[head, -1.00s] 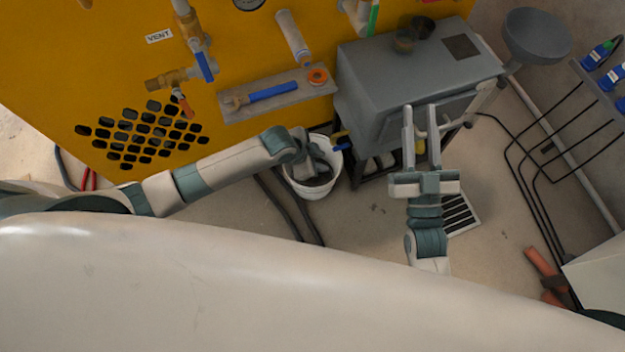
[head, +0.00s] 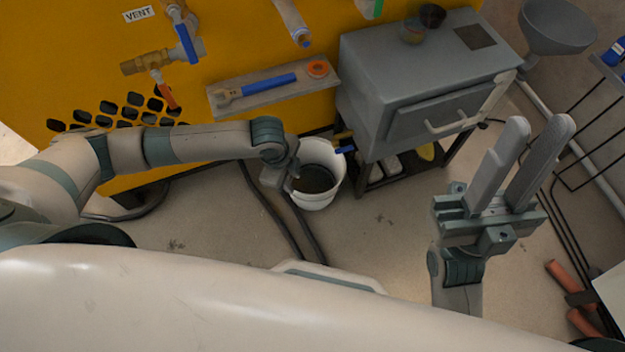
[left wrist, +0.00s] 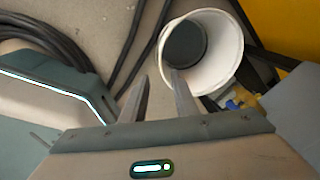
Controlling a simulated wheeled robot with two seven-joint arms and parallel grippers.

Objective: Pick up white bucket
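The white bucket (head: 318,203) stands upright on the floor beside the yellow panel, with something dark inside at its bottom. My left gripper (head: 290,183) is at the bucket's left rim. In the left wrist view its two fingers (left wrist: 158,78) are apart; one overlaps the near rim of the bucket (left wrist: 226,46) and the other is outside it. I cannot tell whether either finger touches the wall. My right gripper (head: 537,125) is open and empty, raised in front of the grey cabinet's right side, away from the bucket.
The grey cabinet (head: 385,75) on a dark stand is close to the bucket's right. Black hoses (head: 270,208) run along the floor at its left. A shelf with a blue-handled tool (head: 270,84) is on the yellow panel (head: 90,60) above.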

